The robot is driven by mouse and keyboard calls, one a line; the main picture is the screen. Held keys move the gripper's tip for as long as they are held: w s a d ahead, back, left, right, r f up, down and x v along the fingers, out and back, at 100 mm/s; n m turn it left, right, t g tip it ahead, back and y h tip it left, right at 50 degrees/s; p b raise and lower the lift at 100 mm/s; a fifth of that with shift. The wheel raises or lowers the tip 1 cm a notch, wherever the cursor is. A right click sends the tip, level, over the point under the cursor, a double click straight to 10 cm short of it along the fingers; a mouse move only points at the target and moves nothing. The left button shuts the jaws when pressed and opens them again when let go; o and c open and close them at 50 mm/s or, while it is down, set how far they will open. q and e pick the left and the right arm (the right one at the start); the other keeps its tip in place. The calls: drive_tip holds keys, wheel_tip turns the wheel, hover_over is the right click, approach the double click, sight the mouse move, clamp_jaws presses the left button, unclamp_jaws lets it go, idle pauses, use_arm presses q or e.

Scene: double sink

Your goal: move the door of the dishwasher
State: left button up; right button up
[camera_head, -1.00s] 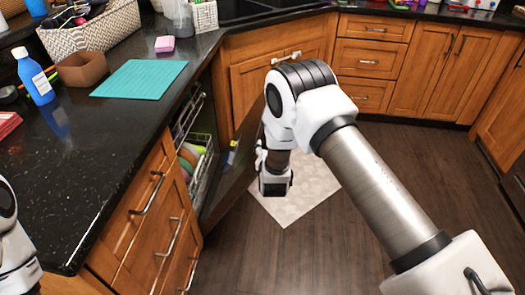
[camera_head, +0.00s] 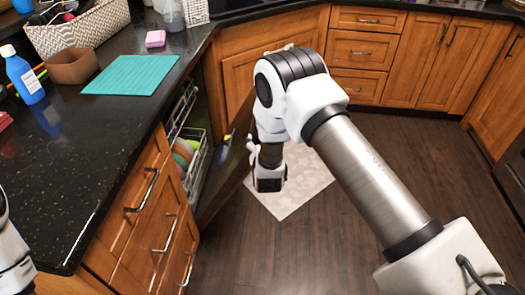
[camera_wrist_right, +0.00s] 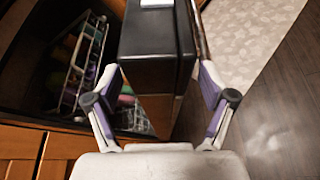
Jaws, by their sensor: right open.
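The dishwasher door (camera_head: 228,170) stands partly open below the left counter, tilted out over the floor. Racks with colored dishes (camera_head: 185,160) show inside the dishwasher. In the right wrist view my right gripper (camera_wrist_right: 160,108) is open. What looks like the door's dark edge (camera_wrist_right: 157,72) lies between its two fingers; I cannot tell whether they touch it. My left gripper is out of view; only part of my left arm shows at the left edge.
A pale mat (camera_head: 297,192) lies on the wooden floor beside my right wrist. The black counter (camera_head: 110,130) holds a teal board (camera_head: 131,75), a blue bottle (camera_head: 24,77) and a brown bowl (camera_head: 72,67). Floor to the right is clear.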

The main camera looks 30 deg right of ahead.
drive_tip(key=v, duration=1.1)
